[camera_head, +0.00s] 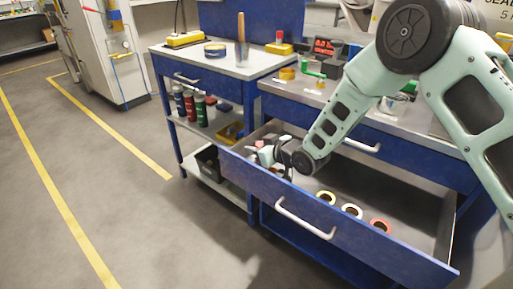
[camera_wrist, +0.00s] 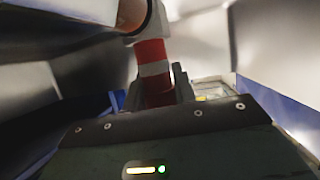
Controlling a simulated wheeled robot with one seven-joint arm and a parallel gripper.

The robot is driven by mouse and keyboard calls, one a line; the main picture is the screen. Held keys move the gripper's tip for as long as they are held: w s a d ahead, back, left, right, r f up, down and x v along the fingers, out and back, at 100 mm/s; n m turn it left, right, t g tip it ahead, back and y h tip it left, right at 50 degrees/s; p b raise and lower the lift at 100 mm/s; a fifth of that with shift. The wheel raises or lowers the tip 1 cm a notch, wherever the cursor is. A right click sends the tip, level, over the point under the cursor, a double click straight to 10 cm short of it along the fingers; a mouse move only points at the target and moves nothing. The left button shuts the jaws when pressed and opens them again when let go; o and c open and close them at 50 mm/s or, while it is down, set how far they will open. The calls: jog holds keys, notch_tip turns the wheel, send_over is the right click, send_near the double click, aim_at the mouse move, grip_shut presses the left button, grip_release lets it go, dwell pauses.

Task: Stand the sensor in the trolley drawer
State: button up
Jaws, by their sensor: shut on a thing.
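The trolley drawer (camera_head: 300,215) is pulled open, with a blue front and grey inside. My gripper (camera_head: 266,155) is low at the left end of the drawer, within its walls. In the wrist view my gripper (camera_wrist: 155,88) is shut on a red and white banded piece, which I take to be the sensor (camera_wrist: 153,60). A round part with an orange rim shows above the bands, cut off by the top edge. The sensor's lower end is hidden behind the gripper body. I cannot tell whether it touches the drawer floor.
A yellow roll (camera_head: 326,197), a white roll (camera_head: 352,211) and a red roll (camera_head: 381,226) lie along the drawer's front. The drawer floor behind them looks bare. Several bottles (camera_head: 190,105) stand on the left trolley's shelf. The aisle floor (camera_head: 90,170) is clear.

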jog(key=o, duration=1.1)
jog(key=shift+f, duration=0.1)
jog(key=shift+c, duration=0.2)
jog(key=shift+s+d+r, duration=0.1)
jog(key=shift+r, duration=0.15)
jog(key=v, duration=1.1)
jog(key=shift+s+d+r+p, duration=0.15)
jog(key=shift+d+p, duration=0.1)
jog(key=shift+p, duration=0.15)
